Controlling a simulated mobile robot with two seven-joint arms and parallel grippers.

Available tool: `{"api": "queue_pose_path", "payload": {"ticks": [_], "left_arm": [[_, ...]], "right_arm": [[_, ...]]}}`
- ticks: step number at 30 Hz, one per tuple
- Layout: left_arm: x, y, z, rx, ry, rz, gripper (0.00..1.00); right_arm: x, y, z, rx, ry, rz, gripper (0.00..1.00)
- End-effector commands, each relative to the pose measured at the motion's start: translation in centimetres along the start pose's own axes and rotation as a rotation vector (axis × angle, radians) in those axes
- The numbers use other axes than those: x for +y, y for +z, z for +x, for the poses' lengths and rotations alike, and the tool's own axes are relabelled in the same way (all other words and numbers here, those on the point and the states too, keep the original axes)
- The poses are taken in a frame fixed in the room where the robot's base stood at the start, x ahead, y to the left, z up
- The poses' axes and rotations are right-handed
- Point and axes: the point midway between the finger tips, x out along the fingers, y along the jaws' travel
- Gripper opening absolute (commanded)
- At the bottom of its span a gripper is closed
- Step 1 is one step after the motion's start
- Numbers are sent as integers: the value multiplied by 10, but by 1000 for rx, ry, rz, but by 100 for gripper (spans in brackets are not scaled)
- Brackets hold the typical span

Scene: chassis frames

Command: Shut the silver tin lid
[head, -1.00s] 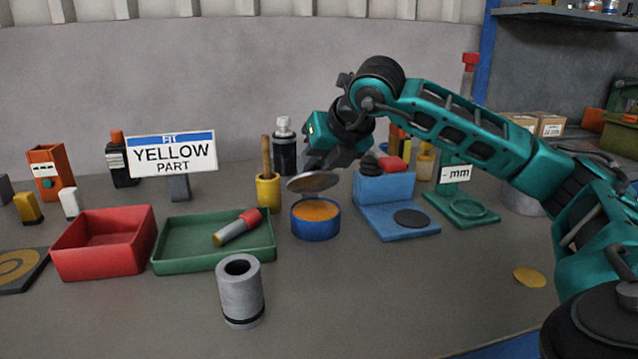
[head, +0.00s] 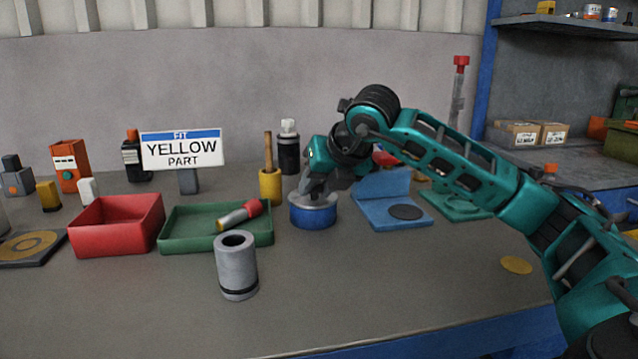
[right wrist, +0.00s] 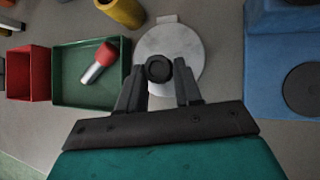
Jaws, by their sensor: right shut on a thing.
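The silver lid (head: 312,199) lies level on top of the blue tin (head: 314,217) in the middle of the table. In the right wrist view the lid (right wrist: 183,40) is a pale disc with a dark round knob (right wrist: 158,69) on it. My right gripper (head: 316,188) is over the tin, shut on the knob, with one finger on each side of it in the right wrist view (right wrist: 160,76). The lid covers the orange contents of the tin. My left gripper is not in view.
A green tray (head: 188,239) and a red bin (head: 112,247) are left of the tin. A grey cylinder (head: 236,268) stands in front, a yellow holder (head: 270,186) behind left, and a blue stand (head: 385,212) right.

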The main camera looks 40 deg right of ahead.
Motion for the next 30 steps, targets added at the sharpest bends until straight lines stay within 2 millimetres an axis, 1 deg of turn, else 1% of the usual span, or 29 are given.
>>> {"api": "queue_pose_path", "payload": {"ticks": [1,13,14,15,20,30], "left_arm": [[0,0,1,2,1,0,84],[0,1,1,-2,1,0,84],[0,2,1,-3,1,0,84],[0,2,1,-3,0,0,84],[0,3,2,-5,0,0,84],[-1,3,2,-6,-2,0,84]], "right_arm": [[-1,-10,7,34,-7,2,0],[-1,-10,7,34,-7,2,0],[-1,-10,7,34,-7,1,37],[-1,-10,7,34,-7,1,40],[-1,-10,7,34,-8,1,56],[-3,-9,6,33,-12,2,56]]}}
